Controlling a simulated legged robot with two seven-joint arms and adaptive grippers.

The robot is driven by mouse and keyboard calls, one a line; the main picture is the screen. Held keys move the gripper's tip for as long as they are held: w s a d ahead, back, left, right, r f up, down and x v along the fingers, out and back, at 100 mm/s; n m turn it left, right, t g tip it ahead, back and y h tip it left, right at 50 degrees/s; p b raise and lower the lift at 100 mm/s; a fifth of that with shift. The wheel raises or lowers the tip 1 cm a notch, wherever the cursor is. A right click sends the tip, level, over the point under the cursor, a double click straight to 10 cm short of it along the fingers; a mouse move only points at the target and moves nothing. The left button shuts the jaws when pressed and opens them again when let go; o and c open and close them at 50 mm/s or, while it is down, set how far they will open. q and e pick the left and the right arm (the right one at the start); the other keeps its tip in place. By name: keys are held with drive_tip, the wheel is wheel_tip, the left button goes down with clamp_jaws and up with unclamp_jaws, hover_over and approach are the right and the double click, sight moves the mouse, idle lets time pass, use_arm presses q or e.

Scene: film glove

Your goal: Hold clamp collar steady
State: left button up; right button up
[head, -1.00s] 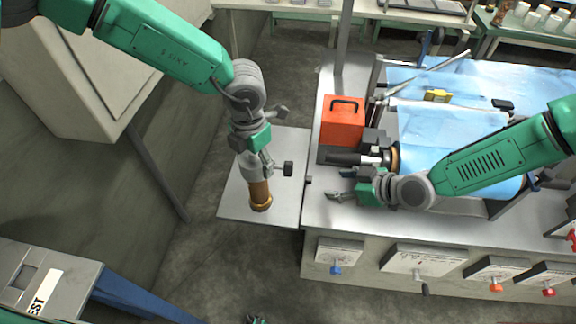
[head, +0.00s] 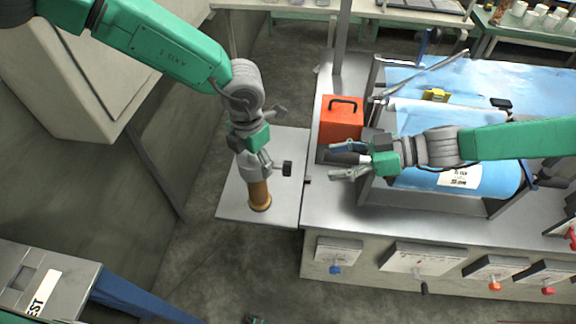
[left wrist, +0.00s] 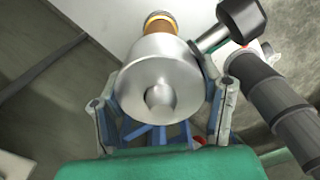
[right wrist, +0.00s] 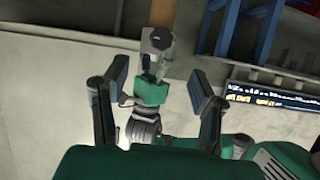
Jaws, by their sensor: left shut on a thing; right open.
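The clamp collar (left wrist: 160,85), a round silver metal body with a central boss, sits between the fingers of my left gripper (left wrist: 165,105), which is shut on it. In the head view the left gripper (head: 256,160) is at the silver collar, above a brown post (head: 259,192) with a brass-coloured base on a pale plate. A black knob (head: 287,168) sticks out to the right of the collar; it also shows large in the left wrist view (left wrist: 242,20). My right gripper (head: 347,160) is open over the bench, apart from the collar. The right wrist view shows its spread, empty fingers (right wrist: 155,100).
An orange box (head: 341,120) with a black handle stands on the steel bench (head: 330,215), just behind the right gripper. A blue-wrapped roll (head: 500,180) lies under the right arm. Valve knobs line the bench front. A grey box (head: 50,285) stands at lower left.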

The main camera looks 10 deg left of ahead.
sight(288, 168)
drive_tip(key=x, duration=1.2)
drive_tip(key=shift+d, duration=0.1)
drive_tip(key=shift+c, duration=0.4)
drive_tip(key=c, duration=1.1)
